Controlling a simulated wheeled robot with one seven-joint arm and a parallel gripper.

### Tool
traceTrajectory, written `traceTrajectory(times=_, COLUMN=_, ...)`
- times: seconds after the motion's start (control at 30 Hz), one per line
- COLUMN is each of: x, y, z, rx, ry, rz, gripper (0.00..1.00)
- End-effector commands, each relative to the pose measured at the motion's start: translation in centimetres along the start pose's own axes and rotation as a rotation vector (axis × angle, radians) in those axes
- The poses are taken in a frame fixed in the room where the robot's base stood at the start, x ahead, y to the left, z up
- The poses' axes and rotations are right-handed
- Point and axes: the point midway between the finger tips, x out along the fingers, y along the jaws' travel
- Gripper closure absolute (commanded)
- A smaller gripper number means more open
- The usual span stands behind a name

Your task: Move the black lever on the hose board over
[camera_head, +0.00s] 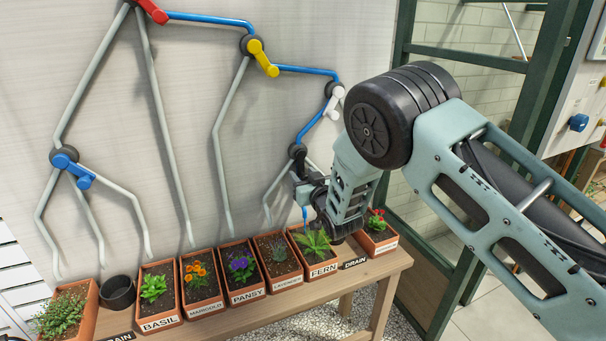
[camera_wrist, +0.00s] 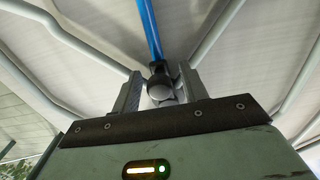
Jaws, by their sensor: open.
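The hose board (camera_head: 180,100) is a pale upright panel with branching pipes and coloured levers. The black lever (camera_head: 297,151) sits low on its right side, at the end of a blue pipe run, and is partly hidden by my gripper (camera_head: 306,180). In the wrist view, the black lever (camera_wrist: 157,76) shows between the two fingers of my gripper (camera_wrist: 160,86). The fingers are apart, one on each side of it. I cannot tell whether either finger touches it.
Red (camera_head: 152,11), yellow (camera_head: 262,58), white (camera_head: 335,102) and blue (camera_head: 72,168) levers sit elsewhere on the board. Several labelled planters, including fern (camera_head: 324,269) and basil (camera_head: 160,321), stand on the wooden bench (camera_head: 386,268) below. A dark pot (camera_head: 117,293) stands at left.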

Motion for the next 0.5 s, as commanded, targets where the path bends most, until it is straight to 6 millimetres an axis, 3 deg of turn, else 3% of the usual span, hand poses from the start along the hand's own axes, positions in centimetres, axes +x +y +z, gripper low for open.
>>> traceTrajectory(times=0.4, x=0.89, y=0.00, z=-0.01, rx=0.000, ry=0.000, rz=0.000, gripper=0.56)
traceTrajectory(times=0.43, x=0.89, y=0.00, z=-0.01, rx=0.000, ry=0.000, rz=0.000, gripper=0.59)
traceTrajectory(times=0.5, x=0.88, y=0.00, z=-0.01, rx=0.000, ry=0.000, rz=0.000, gripper=0.79)
